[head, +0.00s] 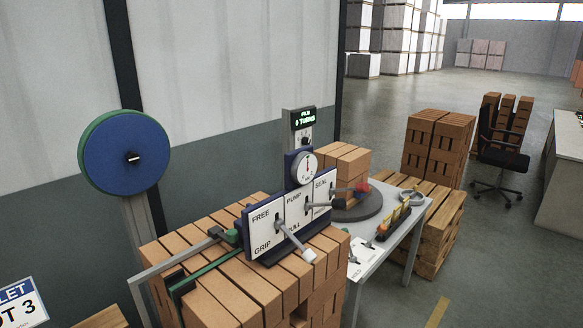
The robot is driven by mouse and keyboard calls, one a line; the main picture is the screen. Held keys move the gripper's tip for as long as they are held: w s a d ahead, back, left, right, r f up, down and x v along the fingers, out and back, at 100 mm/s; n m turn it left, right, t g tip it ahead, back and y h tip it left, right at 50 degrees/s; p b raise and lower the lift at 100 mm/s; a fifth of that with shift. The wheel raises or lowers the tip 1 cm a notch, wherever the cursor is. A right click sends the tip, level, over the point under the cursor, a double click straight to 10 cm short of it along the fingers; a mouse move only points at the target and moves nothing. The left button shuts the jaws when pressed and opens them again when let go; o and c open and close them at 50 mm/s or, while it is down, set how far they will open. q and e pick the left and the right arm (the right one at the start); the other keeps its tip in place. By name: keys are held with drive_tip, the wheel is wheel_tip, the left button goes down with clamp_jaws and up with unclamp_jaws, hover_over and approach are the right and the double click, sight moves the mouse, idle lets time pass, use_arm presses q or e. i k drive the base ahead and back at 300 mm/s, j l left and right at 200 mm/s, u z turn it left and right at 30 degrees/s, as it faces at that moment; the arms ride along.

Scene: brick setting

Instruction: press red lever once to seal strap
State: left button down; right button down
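The red lever (361,188) has a red knob and sticks out to the right from the SEAL part of the strapping tool's white panel (265,238). A dark-knobbed lever (341,205) stands out from the PUMP part. A white-knobbed lever (309,256) points down and right from the FREE/GRIP part. A green strap (215,268) runs over the brick stack (225,300) on the left of the panel. Neither of my grippers is in view.
A round dial (302,167) and a lit display (304,118) stand above the panel. A blue reel (125,155) is on a post at left. A grey table (405,235) with a round turntable (358,208) stands close behind the levers. Brick pallets and an office chair (503,150) are farther back.

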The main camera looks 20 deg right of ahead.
sight(363, 187)
drive_tip(key=z, duration=1.25)
